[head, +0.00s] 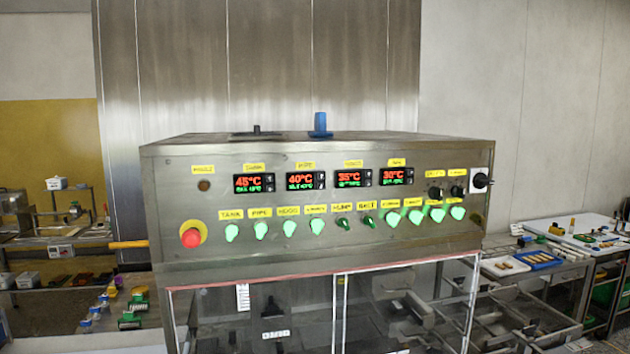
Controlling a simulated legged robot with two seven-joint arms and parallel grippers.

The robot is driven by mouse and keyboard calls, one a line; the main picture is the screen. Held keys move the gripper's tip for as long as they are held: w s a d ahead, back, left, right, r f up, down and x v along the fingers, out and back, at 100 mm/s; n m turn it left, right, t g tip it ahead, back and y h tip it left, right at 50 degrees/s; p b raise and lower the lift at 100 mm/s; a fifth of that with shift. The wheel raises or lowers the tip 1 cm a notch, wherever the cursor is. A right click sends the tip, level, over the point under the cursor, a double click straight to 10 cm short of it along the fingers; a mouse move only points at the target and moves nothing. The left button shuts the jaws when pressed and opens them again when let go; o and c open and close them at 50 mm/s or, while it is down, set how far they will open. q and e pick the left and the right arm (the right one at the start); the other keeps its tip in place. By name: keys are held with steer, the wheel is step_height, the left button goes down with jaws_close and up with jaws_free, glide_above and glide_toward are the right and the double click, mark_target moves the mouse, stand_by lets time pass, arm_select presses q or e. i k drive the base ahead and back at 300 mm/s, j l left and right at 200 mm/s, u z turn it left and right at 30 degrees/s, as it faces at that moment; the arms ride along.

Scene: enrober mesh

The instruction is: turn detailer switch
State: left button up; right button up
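The steel control panel (330,191) faces me in the head view. A row of green switches runs along its lower part under yellow labels. Several glow bright, such as the leftmost switch (232,232) and the rightmost switch (457,213). Two near the middle, a left one (343,223) and a right one (368,221), look dark. The labels at the right are too blurred to tell which switch is the detailer's. Neither of my grippers is in view.
A red emergency button (190,238) is at the panel's left. Black knobs (435,192) and a larger black rotary switch (481,181) are at upper right. Side tables (592,250) hold small items. The space before the panel looks clear.

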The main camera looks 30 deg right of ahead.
mark_target(436, 215)
steer(key=z, duration=1.55)
